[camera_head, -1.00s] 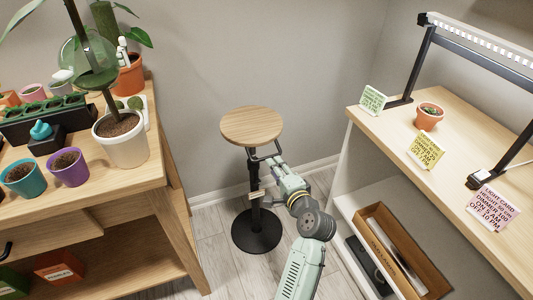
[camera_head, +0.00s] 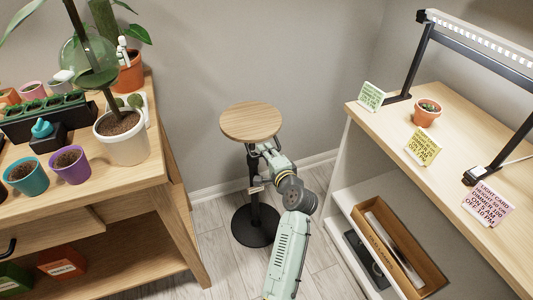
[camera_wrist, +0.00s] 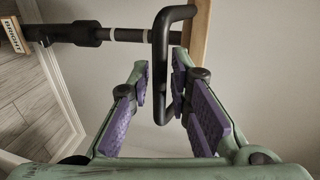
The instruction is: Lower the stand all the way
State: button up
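The stand has a round wooden top (camera_head: 250,121), a black post and a round black base (camera_head: 255,226), and stands upright on the floor between two benches. In the wrist view a bent black handle (camera_wrist: 159,70) reaches out beside the post (camera_wrist: 75,33), just under the top's edge (camera_wrist: 199,30). My gripper (camera_head: 261,151) is under the front right of the top. In the wrist view its purple-padded fingers (camera_wrist: 163,85) are apart, with the handle's bar between them. A narrow gap shows on the left pad's side; firm contact cannot be made out.
A wooden bench with pots (camera_head: 150,165) stands close at left. Grey wall is close behind; some floor is free in front.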

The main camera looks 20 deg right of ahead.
grip_shut()
dwell(0.5)
notch_tip(320, 180, down, 15)
jog(key=b, duration=1)
jog(key=shift+r, duration=0.1)
jog(key=shift+o, duration=1.8)
grip_release()
